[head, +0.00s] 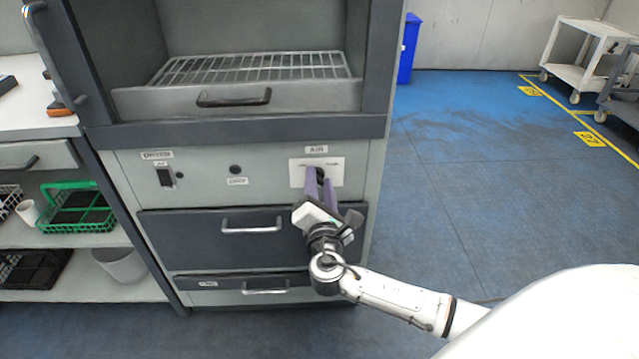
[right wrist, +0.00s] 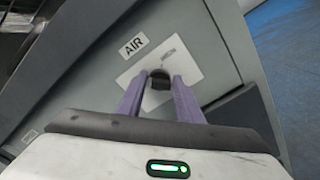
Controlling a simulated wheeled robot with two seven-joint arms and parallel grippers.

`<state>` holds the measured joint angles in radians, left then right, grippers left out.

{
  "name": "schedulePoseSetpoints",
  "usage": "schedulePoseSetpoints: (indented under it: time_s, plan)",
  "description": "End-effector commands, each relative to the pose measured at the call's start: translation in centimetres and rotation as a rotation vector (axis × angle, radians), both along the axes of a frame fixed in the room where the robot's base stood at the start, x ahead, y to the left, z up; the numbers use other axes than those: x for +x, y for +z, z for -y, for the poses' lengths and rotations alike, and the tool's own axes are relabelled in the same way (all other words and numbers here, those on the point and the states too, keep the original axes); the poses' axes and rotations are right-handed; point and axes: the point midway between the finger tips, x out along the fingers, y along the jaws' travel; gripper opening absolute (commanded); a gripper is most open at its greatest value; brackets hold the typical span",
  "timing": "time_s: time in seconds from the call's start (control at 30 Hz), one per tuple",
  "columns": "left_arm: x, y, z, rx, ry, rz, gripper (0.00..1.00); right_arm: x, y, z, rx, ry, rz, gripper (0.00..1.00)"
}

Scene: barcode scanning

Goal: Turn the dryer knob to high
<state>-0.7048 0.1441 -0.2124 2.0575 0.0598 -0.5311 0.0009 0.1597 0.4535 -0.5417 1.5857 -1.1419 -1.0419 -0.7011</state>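The dark knob (right wrist: 158,78) sits on a white plate (right wrist: 188,52) under a label reading AIR, on the cabinet's front panel. In the head view the plate (head: 334,166) is at the panel's right end. My right gripper (head: 319,180) reaches it from below, and its two purple fingers stand on either side of the knob. In the right wrist view the fingertips (right wrist: 160,76) are close together, with the knob filling the gap between them. The markings on the plate are too small to read, and the fingers hide part of the knob. My left gripper is not in view.
The grey cabinet has a wire rack (head: 255,67) above the panel and a drawer handle (head: 252,226) below it. A black switch (head: 166,177) and a small dark button (head: 235,169) are to the left. Open blue floor (head: 480,140) lies to the right.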

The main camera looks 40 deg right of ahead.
Motion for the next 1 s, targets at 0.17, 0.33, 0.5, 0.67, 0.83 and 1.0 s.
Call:
schedulePoseSetpoints:
  time_s: [0.17,0.33,0.5,0.67,0.83,1.0]
  plan:
    - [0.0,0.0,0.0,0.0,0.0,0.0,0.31,0.0,0.0,0.0,0.0,0.0,0.0,0.07]
    - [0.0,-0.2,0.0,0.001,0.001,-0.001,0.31,0.0,-0.1,0.0,0.009,0.0,0.005,0.07]
    - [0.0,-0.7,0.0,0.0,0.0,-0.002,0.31,-0.1,-0.3,0.0,0.051,0.001,0.03,0.07]
    - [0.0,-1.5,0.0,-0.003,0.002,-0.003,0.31,-0.1,-0.4,0.0,0.134,-0.001,0.081,0.07]
    - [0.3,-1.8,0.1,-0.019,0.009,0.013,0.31,-0.1,-0.6,0.0,0.259,-0.002,0.157,0.07]
    - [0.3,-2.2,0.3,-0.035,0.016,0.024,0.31,-0.1,-0.7,0.1,0.397,-0.002,0.242,0.07]
